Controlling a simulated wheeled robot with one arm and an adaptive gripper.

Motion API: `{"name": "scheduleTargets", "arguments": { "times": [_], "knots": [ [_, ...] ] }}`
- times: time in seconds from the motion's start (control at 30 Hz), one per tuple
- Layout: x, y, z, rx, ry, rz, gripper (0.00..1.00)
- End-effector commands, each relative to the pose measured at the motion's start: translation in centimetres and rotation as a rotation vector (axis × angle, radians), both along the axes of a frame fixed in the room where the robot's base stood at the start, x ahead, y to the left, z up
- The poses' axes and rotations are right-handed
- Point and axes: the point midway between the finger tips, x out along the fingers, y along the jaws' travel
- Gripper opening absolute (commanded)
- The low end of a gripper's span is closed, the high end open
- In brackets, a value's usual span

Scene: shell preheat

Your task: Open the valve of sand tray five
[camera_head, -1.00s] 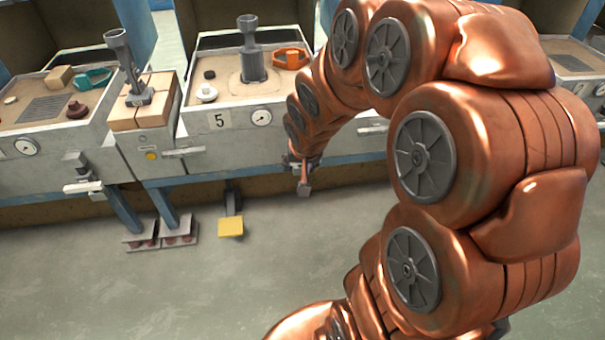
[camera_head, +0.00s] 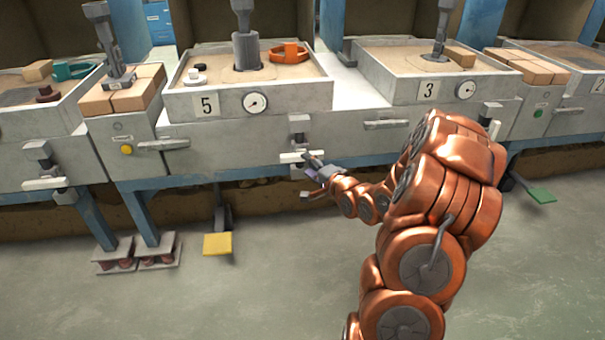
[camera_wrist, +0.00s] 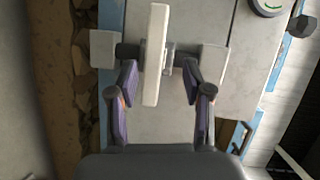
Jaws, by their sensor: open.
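Sand tray five (camera_head: 290,101) bears a "5" plate and a round gauge on its front. Below the gauge is a valve (camera_head: 298,124) with a white bar handle (camera_head: 290,157), lying level across the picture in the head view. My gripper (camera_head: 314,165) is at the handle's right side. In the wrist view the white handle (camera_wrist: 155,50) runs upright between the spread fingers of my gripper (camera_wrist: 160,72), nearer the left finger. The gripper is open; I cannot tell whether a finger touches the handle.
A grey lever (camera_head: 163,145) and yellow button (camera_head: 127,150) are left of the valve. A yellow pedal (camera_head: 217,244) sits low beneath. Sand tray three (camera_head: 400,90) stands at right with its own lever (camera_head: 388,125). The floor in front is clear.

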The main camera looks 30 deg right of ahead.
Motion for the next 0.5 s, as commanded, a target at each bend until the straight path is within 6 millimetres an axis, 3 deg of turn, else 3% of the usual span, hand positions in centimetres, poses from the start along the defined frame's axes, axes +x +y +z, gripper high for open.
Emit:
{"name": "scheduleTargets", "arguments": {
  "times": [0.03, 0.07, 0.3, 0.5],
  "knots": [
    [-0.3, -0.6, -1.6, 0.038, -0.03, -0.01, 0.5],
    [-0.3, -0.8, -1.8, 0.058, -0.051, -0.013, 0.5],
    [-0.5, -1.7, -1.7, 0.128, -0.127, -0.022, 0.5],
    [1.1, -1.6, -1.8, 0.126, -0.127, -0.019, 0.5]
  ]
}}
